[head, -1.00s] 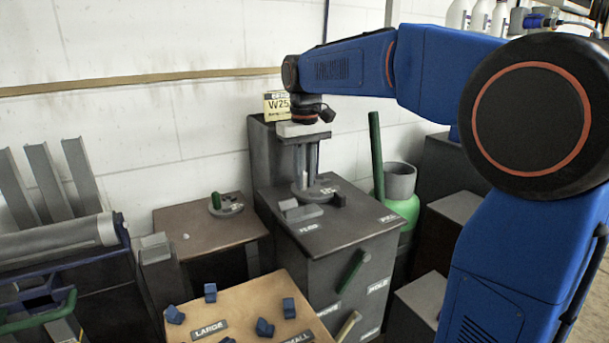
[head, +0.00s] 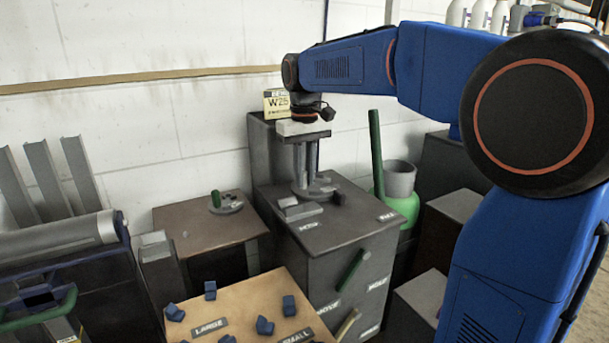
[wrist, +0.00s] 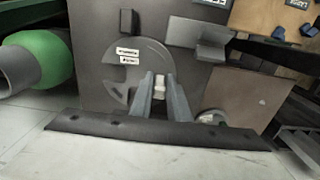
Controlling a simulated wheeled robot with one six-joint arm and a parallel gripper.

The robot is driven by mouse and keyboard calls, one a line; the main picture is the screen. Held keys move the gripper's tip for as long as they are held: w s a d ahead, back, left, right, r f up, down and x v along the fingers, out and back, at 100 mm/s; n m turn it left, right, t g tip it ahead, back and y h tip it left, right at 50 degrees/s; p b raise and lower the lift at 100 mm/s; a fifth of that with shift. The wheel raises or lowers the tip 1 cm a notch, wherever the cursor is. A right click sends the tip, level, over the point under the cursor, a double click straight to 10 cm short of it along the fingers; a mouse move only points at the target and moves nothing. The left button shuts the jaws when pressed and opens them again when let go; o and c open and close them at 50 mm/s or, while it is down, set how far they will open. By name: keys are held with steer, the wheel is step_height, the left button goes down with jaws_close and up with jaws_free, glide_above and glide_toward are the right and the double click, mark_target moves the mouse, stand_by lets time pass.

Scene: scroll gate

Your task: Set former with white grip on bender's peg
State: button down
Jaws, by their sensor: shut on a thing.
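The grey disc-shaped former (wrist: 118,78) lies low over the bender's dark top (head: 348,215). Its white grip (wrist: 160,84) shows between my fingers in the wrist view. My gripper (head: 306,186) points straight down and is shut on that grip. The disc (head: 326,189) also shows under my fingers in the head view. It looks level and close to the top, but I cannot tell whether it touches. The peg is hidden, so I cannot see whether the former is around it.
A grey block (head: 300,211) and a small dark block (head: 340,198) stand beside the disc. Another former with a green grip (head: 215,198) lies on the brown side table (head: 185,235). A wooden board (head: 245,312) holds several blue pieces. A green cylinder (head: 405,210) stands right of the bender.

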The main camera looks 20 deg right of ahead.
steer(key=shift+f, duration=0.15)
steer(key=c, duration=1.6)
jaws_free()
steer(key=shift+f, duration=0.1)
step_height(320, 180, up, 18)
steer(key=shift+f, duration=0.25)
